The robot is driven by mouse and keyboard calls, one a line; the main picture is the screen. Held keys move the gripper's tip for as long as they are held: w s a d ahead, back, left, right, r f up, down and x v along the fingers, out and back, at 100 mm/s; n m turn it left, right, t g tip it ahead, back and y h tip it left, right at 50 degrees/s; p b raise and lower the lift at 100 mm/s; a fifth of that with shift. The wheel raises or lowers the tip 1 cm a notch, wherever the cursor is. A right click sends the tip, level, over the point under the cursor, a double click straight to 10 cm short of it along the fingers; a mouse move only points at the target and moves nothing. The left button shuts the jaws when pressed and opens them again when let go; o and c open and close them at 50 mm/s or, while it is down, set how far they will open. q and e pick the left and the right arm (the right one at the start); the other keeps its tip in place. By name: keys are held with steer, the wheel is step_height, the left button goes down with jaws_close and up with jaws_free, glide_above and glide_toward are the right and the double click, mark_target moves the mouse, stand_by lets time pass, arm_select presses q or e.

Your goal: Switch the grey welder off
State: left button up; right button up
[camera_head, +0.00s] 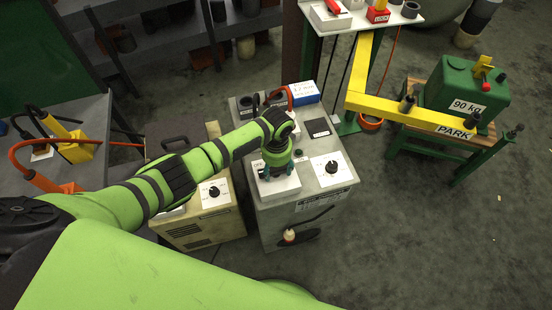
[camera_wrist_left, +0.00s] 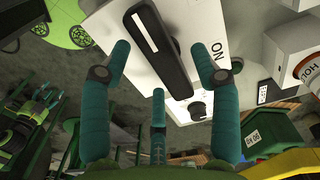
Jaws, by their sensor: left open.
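The grey welder (camera_head: 278,225) is a grey cabinet in the middle of the head view. On its top sits a white switch box (camera_head: 284,189), partly hidden by my left gripper (camera_head: 276,172). In the left wrist view the box carries a long black lever (camera_wrist_left: 158,48) and the word ON to its right. The left gripper also shows there (camera_wrist_left: 162,68), its teal fingers open and spread on either side of the lever. Contact with the lever cannot be told. My right gripper is not in view.
A black dial (camera_head: 332,167) on a white plate sits right of the switch. A beige unit (camera_head: 205,229) with another dial stands left of the welder. A yellow bar (camera_head: 410,112) and green tank (camera_head: 466,90) are at right. Floor at lower right is clear.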

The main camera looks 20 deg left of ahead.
mark_target(276, 170)
arm_select(q)
step_height(276, 170, up, 11)
steer(key=shift+r, duration=0.15)
stand_by(0.6)
